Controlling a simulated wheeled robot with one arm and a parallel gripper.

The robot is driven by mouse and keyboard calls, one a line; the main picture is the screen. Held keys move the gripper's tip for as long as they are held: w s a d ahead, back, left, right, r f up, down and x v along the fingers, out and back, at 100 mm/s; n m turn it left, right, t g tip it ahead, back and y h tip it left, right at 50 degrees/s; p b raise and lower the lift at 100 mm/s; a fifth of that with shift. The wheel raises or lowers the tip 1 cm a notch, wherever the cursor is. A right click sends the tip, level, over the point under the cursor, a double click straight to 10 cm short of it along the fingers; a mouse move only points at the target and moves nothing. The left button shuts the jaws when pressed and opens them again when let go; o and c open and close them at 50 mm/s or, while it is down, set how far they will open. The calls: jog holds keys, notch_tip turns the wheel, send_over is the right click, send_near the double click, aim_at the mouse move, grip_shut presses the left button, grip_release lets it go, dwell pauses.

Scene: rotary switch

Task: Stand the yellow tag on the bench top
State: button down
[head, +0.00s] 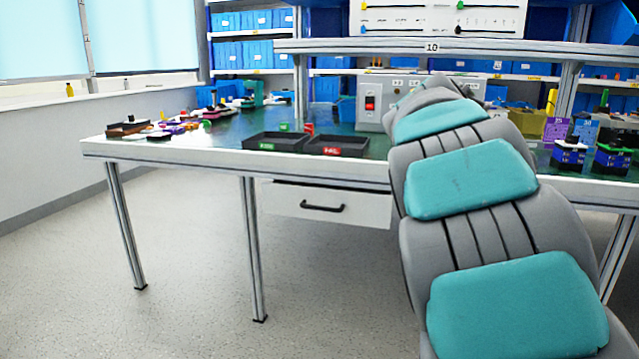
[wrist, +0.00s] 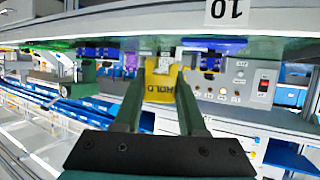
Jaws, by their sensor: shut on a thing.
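The yellow tag (wrist: 162,82), lettered HOLD, shows in the wrist view between the fingers of my gripper (wrist: 161,84). My gripper is shut on it. Its lettering runs sideways in that view. In the head view my arm reaches over the bench and hides my gripper and the tag. The bench top (head: 222,137) is green with a pale front edge. I cannot tell how far the tag is from the bench surface.
Two black trays, a left one (head: 277,142) and a right one (head: 336,146), lie near the front edge. A grey switch box (head: 369,114) with a red switch stands behind. Small coloured parts lie at the bench's left. Dark blue items (head: 569,156) stand at the right.

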jog(key=w+a+f+n+t+y+p, duration=0.2)
jog(key=w+a+f+n+y, duration=0.25)
jog(key=a+f, duration=0.45)
jog(key=w+a+f+n+t+y+p, duration=0.1)
jog(key=w+a+f+n+y+p, duration=0.3)
jog(key=a+f, duration=0.55)
jog(key=s+d+f, duration=0.1)
jog(key=s+f, duration=0.2)
jog(key=f, duration=0.6)
jog(key=s+d+f+b, duration=0.1)
jog(key=s+f, duration=0.3)
jog(key=f, duration=0.4)
jog(key=shift+s+d+f, duration=0.15)
jog(key=shift+s+f, duration=0.1)
jog(key=shift+f, duration=0.15)
